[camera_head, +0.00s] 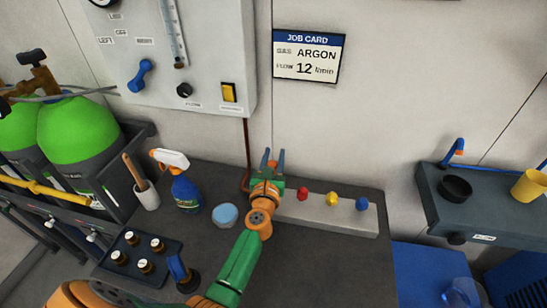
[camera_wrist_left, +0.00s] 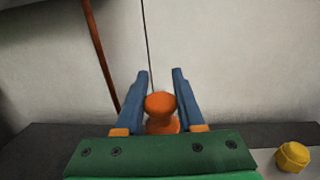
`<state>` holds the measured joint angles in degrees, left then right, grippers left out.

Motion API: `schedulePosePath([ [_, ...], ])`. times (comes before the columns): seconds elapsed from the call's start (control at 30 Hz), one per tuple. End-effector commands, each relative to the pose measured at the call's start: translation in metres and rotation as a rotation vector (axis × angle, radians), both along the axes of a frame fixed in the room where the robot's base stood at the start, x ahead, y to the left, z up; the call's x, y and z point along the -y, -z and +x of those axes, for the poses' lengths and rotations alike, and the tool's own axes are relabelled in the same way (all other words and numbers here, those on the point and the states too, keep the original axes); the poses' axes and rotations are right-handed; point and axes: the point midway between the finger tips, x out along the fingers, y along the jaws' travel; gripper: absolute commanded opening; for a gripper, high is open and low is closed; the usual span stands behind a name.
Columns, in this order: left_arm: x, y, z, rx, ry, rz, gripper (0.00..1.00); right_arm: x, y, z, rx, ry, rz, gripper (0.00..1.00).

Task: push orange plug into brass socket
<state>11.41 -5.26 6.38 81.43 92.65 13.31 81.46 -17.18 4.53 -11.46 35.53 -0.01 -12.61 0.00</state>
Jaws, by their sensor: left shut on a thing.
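My left gripper (camera_head: 273,158) reaches over the back of the dark bench at the left end of a grey block (camera_head: 325,217). In the left wrist view its two blue fingers (camera_wrist_left: 161,85) are shut on the orange plug (camera_wrist_left: 160,104), whose round head shows between them. I cannot see the brass socket; my gripper covers the left end of the block. My right gripper is not in view.
The block carries a red plug (camera_head: 303,193), a yellow plug (camera_head: 332,198) and a blue plug (camera_head: 362,204). Left of my arm are a blue tin (camera_head: 225,215), a spray bottle (camera_head: 185,190) and a bottle tray (camera_head: 125,270). A brown line (camera_head: 247,140) runs down the wall behind.

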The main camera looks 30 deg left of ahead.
Motion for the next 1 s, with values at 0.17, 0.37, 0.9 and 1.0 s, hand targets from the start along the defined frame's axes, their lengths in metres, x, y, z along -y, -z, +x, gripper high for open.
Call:
schedulePosePath([
  [0.17,0.000,0.031,0.000,0.000,0.000,0.000,0.00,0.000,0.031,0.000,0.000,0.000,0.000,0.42],
  [0.37,0.000,0.032,0.000,0.000,0.001,0.000,0.00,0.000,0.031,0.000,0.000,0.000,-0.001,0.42],
  [0.9,0.000,0.031,-0.001,0.000,0.000,0.001,0.00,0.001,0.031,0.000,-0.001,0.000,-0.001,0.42],
  [1.0,0.000,0.031,-0.001,0.000,0.000,0.001,0.00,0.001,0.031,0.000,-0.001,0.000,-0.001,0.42],
])
